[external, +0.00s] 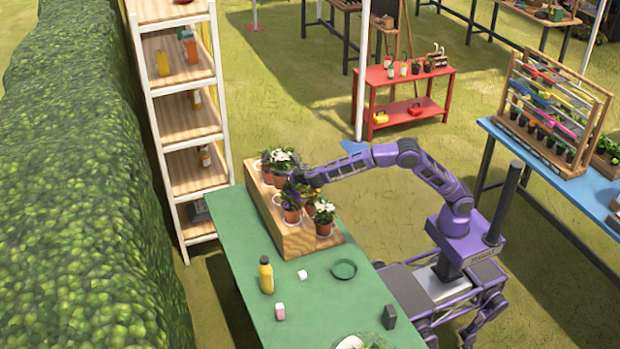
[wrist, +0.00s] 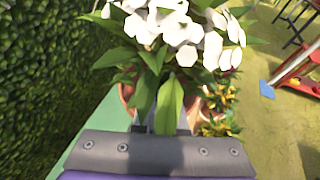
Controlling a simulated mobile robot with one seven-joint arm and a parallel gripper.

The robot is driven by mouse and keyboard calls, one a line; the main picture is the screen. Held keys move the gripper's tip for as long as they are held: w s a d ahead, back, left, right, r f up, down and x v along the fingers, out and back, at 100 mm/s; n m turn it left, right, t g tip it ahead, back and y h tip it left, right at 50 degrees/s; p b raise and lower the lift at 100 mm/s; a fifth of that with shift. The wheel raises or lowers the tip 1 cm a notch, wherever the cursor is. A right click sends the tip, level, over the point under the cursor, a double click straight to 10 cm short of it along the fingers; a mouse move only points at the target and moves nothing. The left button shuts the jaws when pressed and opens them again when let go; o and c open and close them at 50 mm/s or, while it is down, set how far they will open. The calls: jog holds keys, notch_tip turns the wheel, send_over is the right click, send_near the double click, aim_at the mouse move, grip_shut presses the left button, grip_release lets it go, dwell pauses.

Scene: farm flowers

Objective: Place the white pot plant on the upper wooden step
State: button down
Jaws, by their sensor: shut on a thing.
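A white-flowered plant (external: 283,157) in a terracotta pot is at the far end of the stepped wooden stand. My gripper (external: 293,177) is shut on it from the right. In the wrist view the white blooms (wrist: 185,32) and green leaves fill the top middle, with part of the terracotta pot (wrist: 127,92) behind the leaves. The fingers (wrist: 165,120) are mostly hidden by leaves. The upper wooden step (external: 264,205) is the raised left part of the stand. Whether the held pot touches it cannot be told. Another white-flowered pot plant (external: 324,213) stands at the near right end.
A purple-flowered pot (external: 291,200) and a yellow-flowered plant (external: 309,195) stand close to my gripper. The yellow one also shows in the wrist view (wrist: 222,98). A yellow bottle (external: 266,275) and green saucer (external: 344,269) are on the green table (external: 235,240). A hedge (external: 85,180) is left.

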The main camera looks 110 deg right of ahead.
jog(key=s+d+m+g, duration=0.2)
jog(key=s+d, duration=0.3)
jog(key=d, duration=0.4)
jog(key=shift+h, duration=0.3)
jog(key=shift+s+a+f+b, duration=0.1)
jog(key=shift+f+b, duration=0.05)
jog(key=shift+f, duration=2.3)
jog(key=shift+a+f+b, duration=0.15)
jog(key=shift+f+b, duration=0.05)
jog(key=shift+f, duration=2.3)
jog(key=shift+s+a+f+b, duration=0.1)
jog(key=shift+f+b, duration=0.05)
jog(key=shift+f, duration=2.3)
jog(key=shift+w+f, duration=0.1)
jog(key=shift+f, duration=0.15)
jog(key=c, duration=1)
grip_release()
jog(key=shift+o, duration=0.2)
jog(key=shift+r, duration=0.25)
jog(key=v, duration=1.2)
